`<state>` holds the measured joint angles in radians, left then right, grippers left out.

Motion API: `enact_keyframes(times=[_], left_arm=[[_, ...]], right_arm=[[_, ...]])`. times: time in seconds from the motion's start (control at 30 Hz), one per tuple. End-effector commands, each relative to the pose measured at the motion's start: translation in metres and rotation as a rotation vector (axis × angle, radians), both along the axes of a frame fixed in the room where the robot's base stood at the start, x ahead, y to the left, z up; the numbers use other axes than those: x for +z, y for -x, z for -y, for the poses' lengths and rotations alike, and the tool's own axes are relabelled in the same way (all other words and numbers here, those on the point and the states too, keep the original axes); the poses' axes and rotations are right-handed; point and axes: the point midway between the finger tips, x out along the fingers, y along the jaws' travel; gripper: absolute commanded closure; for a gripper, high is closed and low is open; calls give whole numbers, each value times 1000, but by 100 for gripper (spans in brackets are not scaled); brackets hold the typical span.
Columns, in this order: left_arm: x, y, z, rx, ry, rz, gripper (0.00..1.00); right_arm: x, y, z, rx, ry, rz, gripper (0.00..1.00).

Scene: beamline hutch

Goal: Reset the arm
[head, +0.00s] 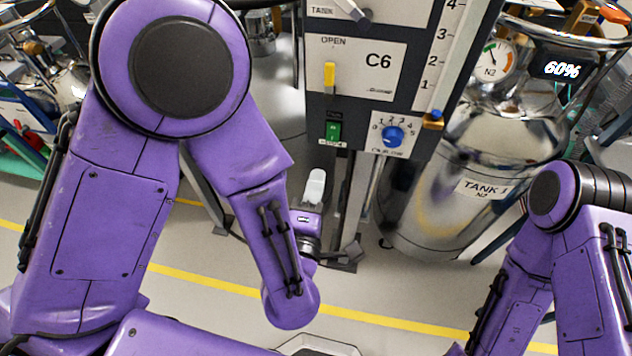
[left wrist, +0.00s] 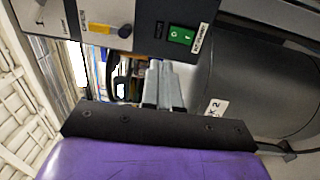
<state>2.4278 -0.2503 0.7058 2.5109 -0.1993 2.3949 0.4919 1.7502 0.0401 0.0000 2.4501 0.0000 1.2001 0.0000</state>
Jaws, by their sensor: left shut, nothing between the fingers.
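My left arm, purple, comes in from the left and bends down in the middle of the head view. My left gripper (head: 316,185) is small there, just below the control panel C6 (head: 385,50), pointing up and apart from it as far as I can see. In the left wrist view its two grey fingers (left wrist: 163,82) are together with nothing between them, below the panel's edge and the green switch (left wrist: 181,35). My right arm shows at the right of the head view; its gripper is out of view.
The panel carries a yellow lever (head: 329,75), a green switch (head: 333,131) and a blue knob (head: 393,137). A shiny tank (head: 440,215) with an N2 gauge (head: 492,61) stands right of it. A dark tank (left wrist: 250,85) is close right of the fingers. Floor shows below.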

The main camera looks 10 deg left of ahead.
Motion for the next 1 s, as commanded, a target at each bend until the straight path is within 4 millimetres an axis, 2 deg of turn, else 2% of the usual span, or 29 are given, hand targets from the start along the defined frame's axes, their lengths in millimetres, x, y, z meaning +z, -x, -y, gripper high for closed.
enact_keyframes(times=[0.47,0.57,0.63,0.67,0.7,0.77,0.8,0.87,0.9,0.97,1.0], left_arm=[[0,0,0,0,0,0,100],[-5,0,8,-38,-78,-27,100],[-18,-3,21,-112,-230,-82,100],[-27,-7,21,-139,-324,-114,100],[-47,-13,14,-170,-466,-187,100],[-97,-15,-11,-221,-680,-360,100],[-129,-10,-31,-256,-782,-477,100],[-173,6,-63,-308,-898,-644,100],[-199,21,-84,-341,-955,-751,100],[-235,49,-117,-388,-1017,-909,100],[-254,69,-137,-412,-1041,-1005,100]], right_arm=[[0,0,0,0,0,0,57],[0,0,0,0,0,0,57],[0,0,0,0,0,0,57],[0,0,0,0,0,0,57],[-1,0,0,0,0,0,57],[-1,0,0,0,0,0,57],[0,0,0,0,0,0,57],[0,0,0,0,0,0,57],[0,0,0,0,0,0,57],[0,0,0,0,0,0,57],[0,0,0,0,0,0,57]])
